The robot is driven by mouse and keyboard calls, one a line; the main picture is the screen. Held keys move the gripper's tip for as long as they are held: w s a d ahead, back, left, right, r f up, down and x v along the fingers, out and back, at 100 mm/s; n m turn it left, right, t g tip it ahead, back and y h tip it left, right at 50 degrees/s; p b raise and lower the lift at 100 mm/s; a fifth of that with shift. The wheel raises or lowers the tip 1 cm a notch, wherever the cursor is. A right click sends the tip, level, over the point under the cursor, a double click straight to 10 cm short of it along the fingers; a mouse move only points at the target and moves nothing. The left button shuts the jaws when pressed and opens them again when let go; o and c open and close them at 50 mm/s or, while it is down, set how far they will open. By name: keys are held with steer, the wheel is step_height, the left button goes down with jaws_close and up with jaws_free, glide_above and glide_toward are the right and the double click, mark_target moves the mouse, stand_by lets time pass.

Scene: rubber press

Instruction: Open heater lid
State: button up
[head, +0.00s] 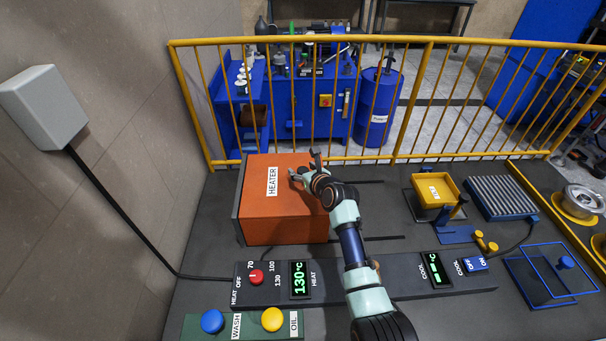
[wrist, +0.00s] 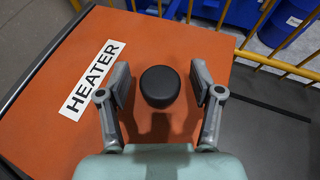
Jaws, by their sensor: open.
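The heater (head: 275,215) is an orange box with a white HEATER label on top, at the left of the work surface in the head view. Its lid looks shut. In the wrist view the orange lid (wrist: 60,140) fills much of the picture, with a round black knob (wrist: 160,87) on it. My gripper (wrist: 160,85) is open, with one finger on each side of the knob and a gap on both sides. In the head view my gripper (head: 304,170) is over the heater's right part, and it and my arm hide the knob.
A yellow railing (head: 300,163) runs behind the heater. In front is a control panel (head: 340,286) with a red knob and a 130 °C display. A yellow bin (head: 433,190) and a ribbed rack (head: 500,199) stand to the right. A grey wall is at the left.

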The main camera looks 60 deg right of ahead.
steer(key=shift+w, duration=0.1)
jaws_close()
stand_by(0.3)
